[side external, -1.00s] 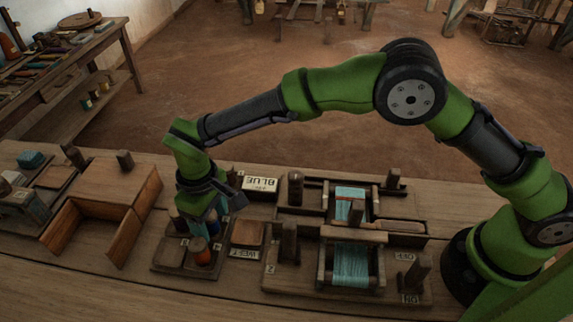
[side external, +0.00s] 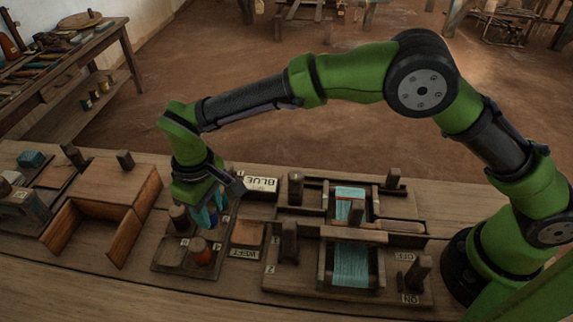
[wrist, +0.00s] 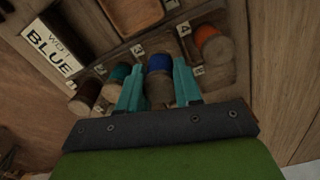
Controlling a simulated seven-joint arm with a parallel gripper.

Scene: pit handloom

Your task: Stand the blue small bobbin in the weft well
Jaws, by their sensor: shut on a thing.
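The blue small bobbin (wrist: 159,65) stands between the two teal fingers of my gripper (wrist: 158,88) in the wrist view. My gripper is shut on it, over the numbered rack (side external: 160,265). In the side view my gripper (side external: 208,214) hides most of the bobbin. I cannot tell whether its base is clear of the rack. The weft well (side external: 247,233), a shallow brown wooden square by the WEFT label, lies just right of the rack and looks empty. It also shows at the top of the wrist view (wrist: 137,14).
An orange bobbin (side external: 202,252) stands in the rack close to my gripper. A teal bobbin (wrist: 118,73) and a dark brown bobbin (wrist: 88,92) stand on the other side. A BLUE sign (side external: 260,184) and the loom (side external: 350,264) lie to the right.

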